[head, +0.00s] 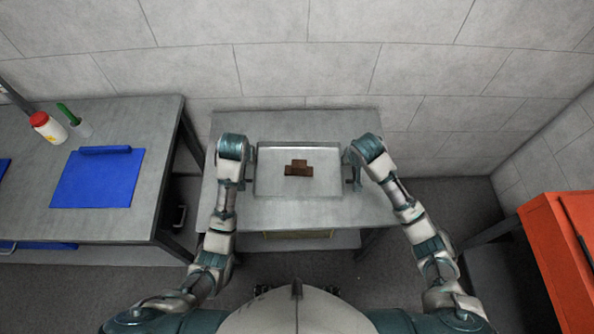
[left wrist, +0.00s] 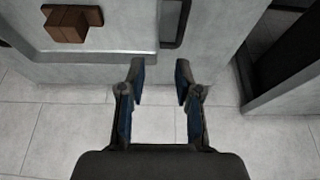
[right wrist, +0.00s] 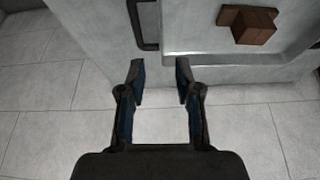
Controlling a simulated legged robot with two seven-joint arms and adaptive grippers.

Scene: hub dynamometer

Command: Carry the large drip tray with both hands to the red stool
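The large drip tray (head: 263,185) is a shallow grey metal tray lying flat on a grey table. A brown stepped block (head: 299,169) sits in it. My left gripper (head: 243,180) is by the tray's left side and my right gripper (head: 353,180) by its right side. In the left wrist view the left fingers (left wrist: 160,80) are open and empty, short of a dark handle (left wrist: 176,22) beside the tray. In the right wrist view the right fingers (right wrist: 160,80) are open and empty, short of another dark handle (right wrist: 145,25).
An orange-red piece of furniture (head: 548,240) with a dark bar stands at the right edge. A left workbench (head: 150,190) holds a blue mat (head: 98,180), a red-capped white bottle (head: 46,127) and a green-handled item (head: 72,117). A block wall (head: 300,50) closes the back.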

